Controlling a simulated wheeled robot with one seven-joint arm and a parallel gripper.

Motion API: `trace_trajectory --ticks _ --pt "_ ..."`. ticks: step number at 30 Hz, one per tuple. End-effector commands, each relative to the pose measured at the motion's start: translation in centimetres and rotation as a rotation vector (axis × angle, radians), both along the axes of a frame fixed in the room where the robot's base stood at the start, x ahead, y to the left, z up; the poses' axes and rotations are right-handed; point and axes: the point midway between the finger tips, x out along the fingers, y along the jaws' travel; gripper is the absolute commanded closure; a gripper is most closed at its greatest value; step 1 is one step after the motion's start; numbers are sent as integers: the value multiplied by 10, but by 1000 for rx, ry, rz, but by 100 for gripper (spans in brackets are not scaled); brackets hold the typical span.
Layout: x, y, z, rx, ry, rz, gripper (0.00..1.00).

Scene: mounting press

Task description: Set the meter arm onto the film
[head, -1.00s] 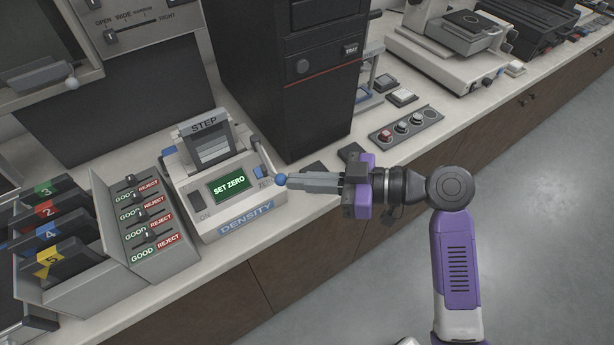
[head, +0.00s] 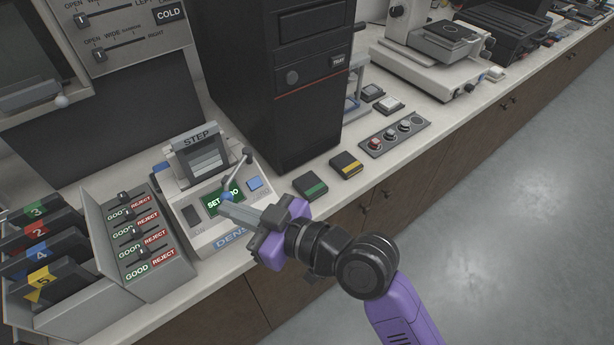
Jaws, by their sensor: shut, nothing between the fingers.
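The density meter (head: 176,218) stands on the counter with a lit green display (head: 214,199), partly covered. The STEP film (head: 207,160), a strip of grey bands, sits in the meter's raised dark frame.
A grey sorting bin (head: 172,270) with GOOD/REJECT sliders stands left of the meter. A tall black tower (head: 300,110) rises behind to the right. Two small boxes, green-banded (head: 310,187) and yellow-banded (head: 346,166), lie right of the meter. The counter's front edge runs below my gripper.

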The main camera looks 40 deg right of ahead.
Motion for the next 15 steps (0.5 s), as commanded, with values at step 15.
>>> trace_trajectory --ticks 15 --pt "45 38 0 -2 -1 1 100"
